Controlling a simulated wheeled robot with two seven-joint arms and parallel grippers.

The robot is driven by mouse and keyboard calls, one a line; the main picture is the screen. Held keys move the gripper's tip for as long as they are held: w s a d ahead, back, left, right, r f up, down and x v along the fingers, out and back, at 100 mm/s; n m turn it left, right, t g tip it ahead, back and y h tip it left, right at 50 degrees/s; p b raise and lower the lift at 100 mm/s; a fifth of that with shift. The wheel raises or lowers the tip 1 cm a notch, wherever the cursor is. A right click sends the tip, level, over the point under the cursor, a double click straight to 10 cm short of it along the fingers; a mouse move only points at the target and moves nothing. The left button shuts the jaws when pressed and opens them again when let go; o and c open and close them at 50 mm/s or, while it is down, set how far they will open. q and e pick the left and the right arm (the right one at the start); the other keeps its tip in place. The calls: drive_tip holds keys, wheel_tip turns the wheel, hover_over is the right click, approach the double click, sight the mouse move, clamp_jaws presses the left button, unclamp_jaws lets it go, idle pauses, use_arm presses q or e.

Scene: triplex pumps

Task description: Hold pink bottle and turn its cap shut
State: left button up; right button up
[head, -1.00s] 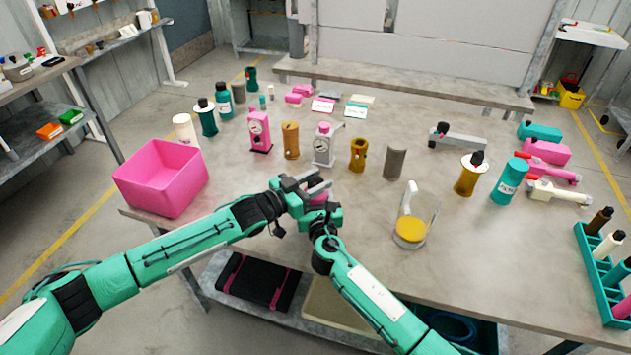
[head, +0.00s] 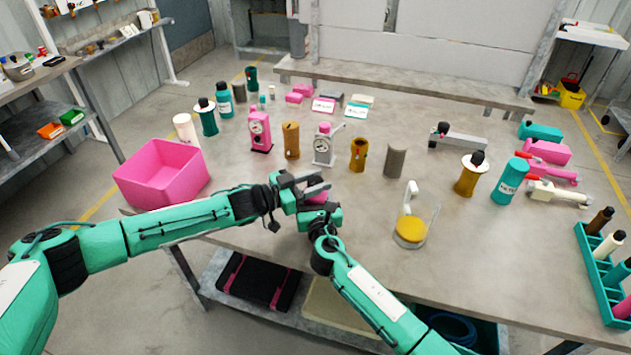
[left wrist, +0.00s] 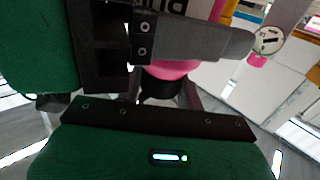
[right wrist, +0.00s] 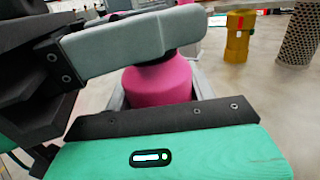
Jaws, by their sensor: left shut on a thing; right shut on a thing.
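The pink bottle (head: 316,197) is small in the head view, held up between my two grippers above the table's front edge. In the right wrist view its pink body (right wrist: 158,82) sits between the fingers of my right gripper (head: 322,212), which is shut on it. In the left wrist view the bottle's white label and pink shoulder (left wrist: 174,69) show upside down. Its black cap (left wrist: 160,88) is at the fingers of my left gripper (head: 308,186), which is shut on it. The fingers partly hide the cap, so I cannot tell how far it is turned.
A pink bin (head: 160,178) stands at the table's left end. A clear jug with yellow contents (head: 412,228) stands right of my grippers. Pumps, bottles and cylinders stand behind, including a pink pump (head: 260,133). A teal rack (head: 600,275) is at the right edge.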

drive_tip(key=shift+a+f, duration=0.1)
drive_tip(key=shift+a, duration=0.05)
use_arm(q)
drive_tip(key=o, duration=1)
drive_tip(key=shift+a, duration=0.1)
drive_tip(key=shift+s+a, duration=0.15)
drive_tip(key=shift+a, duration=0.3)
use_arm(e)
drive_tip(key=shift+d, duration=0.2)
use_arm(q)
drive_tip(key=v, duration=1.1)
drive_tip(key=shift+s, duration=0.1)
use_arm(e)
drive_tip(key=o, duration=1.1)
drive_tip(key=shift+o, duration=0.2)
